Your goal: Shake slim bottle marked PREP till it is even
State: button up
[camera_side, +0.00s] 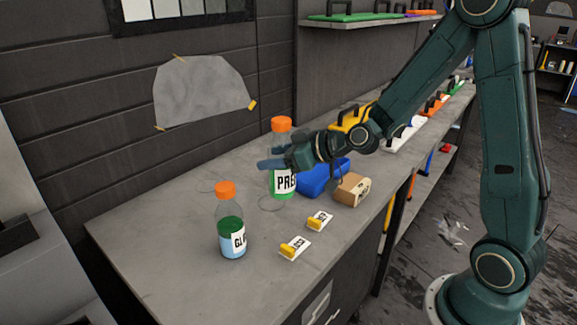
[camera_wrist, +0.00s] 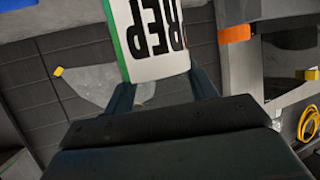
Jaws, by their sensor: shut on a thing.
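The slim bottle marked PREP (camera_side: 283,182) has an orange cap and a white label, with green showing around the label. It stands upright, at or just above the grey bench; I cannot tell whether its base touches. My gripper (camera_side: 272,163) is shut on the bottle around its upper body. In the wrist view the PREP label (camera_wrist: 158,40) shows upside down between the fingers of my gripper (camera_wrist: 163,85). How even the contents are is hidden by the label and gripper.
A second orange-capped bottle (camera_side: 232,225), with green over blue layers and a label starting GL, stands front left. Two small yellow-and-white items (camera_side: 294,248) lie nearby. A blue bin (camera_side: 318,180) and a tan block (camera_side: 351,190) sit right of PREP. The bench's left end (camera_side: 150,218) is clear.

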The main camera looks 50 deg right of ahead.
aim_at(275, 134)
notch_tip(275, 134, up, 5)
jog(key=shift+r, duration=0.15)
jog(key=shift+f, duration=4.15)
jog(key=shift+r, duration=0.1)
